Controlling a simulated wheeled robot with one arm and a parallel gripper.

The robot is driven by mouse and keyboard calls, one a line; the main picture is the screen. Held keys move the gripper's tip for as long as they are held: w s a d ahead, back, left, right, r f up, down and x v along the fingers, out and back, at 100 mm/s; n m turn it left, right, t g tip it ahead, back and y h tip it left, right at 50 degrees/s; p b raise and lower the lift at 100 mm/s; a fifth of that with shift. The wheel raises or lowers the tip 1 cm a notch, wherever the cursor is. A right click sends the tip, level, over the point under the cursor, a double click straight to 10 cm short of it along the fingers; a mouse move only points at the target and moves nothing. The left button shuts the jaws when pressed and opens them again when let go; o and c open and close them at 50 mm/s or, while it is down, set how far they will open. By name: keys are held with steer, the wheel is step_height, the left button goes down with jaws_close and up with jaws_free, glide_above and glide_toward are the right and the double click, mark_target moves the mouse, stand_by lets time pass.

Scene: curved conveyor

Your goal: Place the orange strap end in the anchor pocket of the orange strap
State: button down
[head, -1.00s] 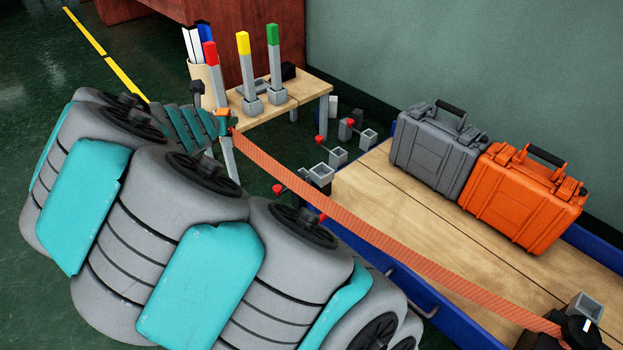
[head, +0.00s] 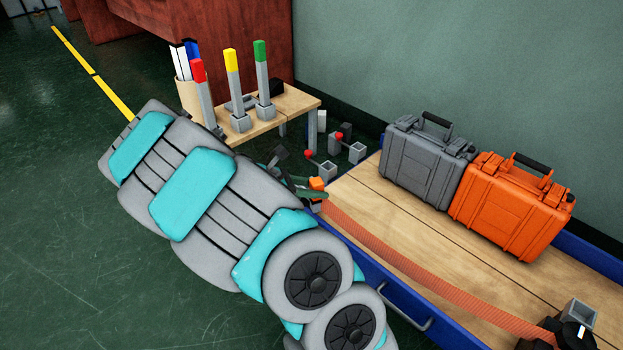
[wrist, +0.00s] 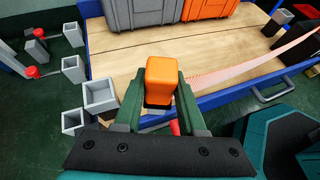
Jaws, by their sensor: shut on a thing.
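My gripper (head: 308,192) is shut on the orange strap end (head: 317,184), at the near left end of the wooden deck. In the wrist view, the orange block-shaped strap end (wrist: 163,78) sits between my two green fingers (wrist: 160,102). The ribbed orange strap (head: 430,280) runs from it across the deck to a dark fitting (head: 550,335) at the lower right. Open grey square pockets stand left of the strap end in the wrist view, the nearest one (wrist: 100,94) close to my left finger. I cannot tell which pocket belongs to the orange strap.
A grey case (head: 425,160) and an orange case (head: 512,205) stand on the wooden deck (head: 375,205). The deck has a blue edge (head: 385,283) with a handle. A small table (head: 290,105) holds red, yellow and green-topped posts. Red knobs (wrist: 38,33) stand near the pockets.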

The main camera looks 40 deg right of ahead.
steer(key=shift+w+d+f+b, duration=0.35)
steer(key=shift+w+d+f, duration=0.4)
steer(key=shift+w+d, duration=0.6)
steer(key=shift+w+d+f+b, duration=0.3)
steer(key=shift+w+d+f, duration=0.5)
steer(key=shift+w, duration=1)
steer(key=shift+w+d+f+b, duration=0.35)
steer(key=shift+w+d+f, duration=0.35)
steer(key=shift+w+d, duration=0.65)
steer(key=shift+w+a, duration=0.2)
steer(key=shift+a, duration=0.05)
steer(key=shift+c, duration=2.4)
jaws_free()
steer(key=shift+f, duration=0.15)
